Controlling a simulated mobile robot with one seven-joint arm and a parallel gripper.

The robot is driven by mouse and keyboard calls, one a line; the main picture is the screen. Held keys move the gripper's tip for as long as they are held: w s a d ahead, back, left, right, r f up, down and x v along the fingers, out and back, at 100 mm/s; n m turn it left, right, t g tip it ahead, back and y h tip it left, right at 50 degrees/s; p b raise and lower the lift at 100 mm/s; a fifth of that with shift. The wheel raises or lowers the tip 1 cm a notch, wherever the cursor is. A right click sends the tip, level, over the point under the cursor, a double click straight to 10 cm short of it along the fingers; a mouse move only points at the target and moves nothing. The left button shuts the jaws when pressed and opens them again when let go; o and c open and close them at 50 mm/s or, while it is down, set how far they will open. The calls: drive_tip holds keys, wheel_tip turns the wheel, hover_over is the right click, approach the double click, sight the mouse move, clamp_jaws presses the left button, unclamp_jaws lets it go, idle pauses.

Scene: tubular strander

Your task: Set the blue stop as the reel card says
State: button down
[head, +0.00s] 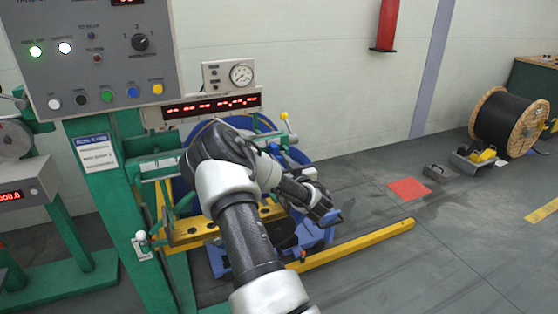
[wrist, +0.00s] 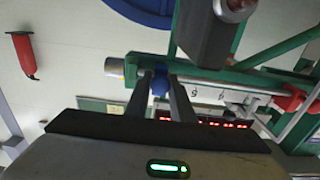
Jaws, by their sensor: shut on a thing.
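The blue stop (wrist: 160,82) sits on a pale rail (wrist: 220,88) near the rail's grey left end in the wrist view. My gripper (wrist: 158,88) has one finger on each side of the stop and is shut on it. The rail's scale shows a few digits, turned by the camera, to the right of the stop. A white card with a blue heading (head: 96,152) hangs on the green post in the head view; its writing is too small to read. My arm hides the stop in the head view.
A red block (wrist: 290,99) sits farther right on the rail. The control panel (head: 90,60) and a yellow floor beam (head: 355,246) flank the machine. Floor to the right is mostly open, with a black cable reel (head: 508,122) beyond.

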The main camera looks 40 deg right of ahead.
drive_tip(key=w+a, duration=0.3)
drive_tip(key=a, duration=0.8)
drive_tip(key=shift+a+b, duration=0.35)
drive_tip(key=shift+b, duration=0.05)
drive_tip(key=c, duration=1.6)
unclamp_jaws()
drive_tip(key=shift+o, duration=0.2)
drive_tip(key=shift+s, duration=0.1)
drive_tip(key=p+v, duration=0.1)
drive_tip(key=v, duration=1.6)
drive_tip(key=shift+s, duration=0.2)
